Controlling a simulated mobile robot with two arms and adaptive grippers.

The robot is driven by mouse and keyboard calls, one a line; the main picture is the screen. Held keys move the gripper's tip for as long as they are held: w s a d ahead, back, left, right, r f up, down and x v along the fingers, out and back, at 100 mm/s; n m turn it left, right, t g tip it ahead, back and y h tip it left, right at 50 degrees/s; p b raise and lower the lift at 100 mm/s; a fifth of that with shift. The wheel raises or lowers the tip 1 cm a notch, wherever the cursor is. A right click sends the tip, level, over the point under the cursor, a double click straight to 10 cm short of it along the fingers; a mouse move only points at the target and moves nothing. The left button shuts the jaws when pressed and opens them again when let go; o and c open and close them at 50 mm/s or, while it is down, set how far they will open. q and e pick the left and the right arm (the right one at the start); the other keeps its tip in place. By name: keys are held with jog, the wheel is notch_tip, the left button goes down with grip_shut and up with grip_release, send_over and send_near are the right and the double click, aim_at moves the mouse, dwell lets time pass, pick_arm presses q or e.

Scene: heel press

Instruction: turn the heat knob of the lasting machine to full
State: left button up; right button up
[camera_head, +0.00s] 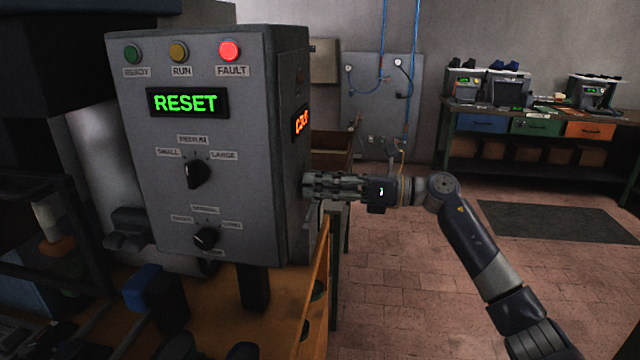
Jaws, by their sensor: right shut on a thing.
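The lasting machine's grey control box (210,105) stands at the left. My right gripper (308,188) reaches in from the right against the box's right side face, below an orange lit display (300,122) seen at a steep angle. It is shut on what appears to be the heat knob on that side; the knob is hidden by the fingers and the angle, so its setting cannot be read. The front has a green RESET display (185,103), a lit red FAULT lamp (229,51), a size knob (196,173) and a lower knob (206,238). My left gripper is out of view.
The box stands over a wooden bench (312,300) with dark machine parts at the lower left. A workbench (545,125) with coloured drawers stands at the back right. A dark mat (555,222) lies on the tiled floor. The floor at right is mostly clear.

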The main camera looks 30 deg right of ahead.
jog(key=shift+f+m+p, duration=0.15)
jog(key=shift+m+p, duration=5.85)
jog(key=shift+m, duration=4.1)
jog(key=o, duration=1)
jog(key=shift+w, duration=0.1)
jog(key=shift+o, duration=0.2)
jog(key=v, duration=1.2)
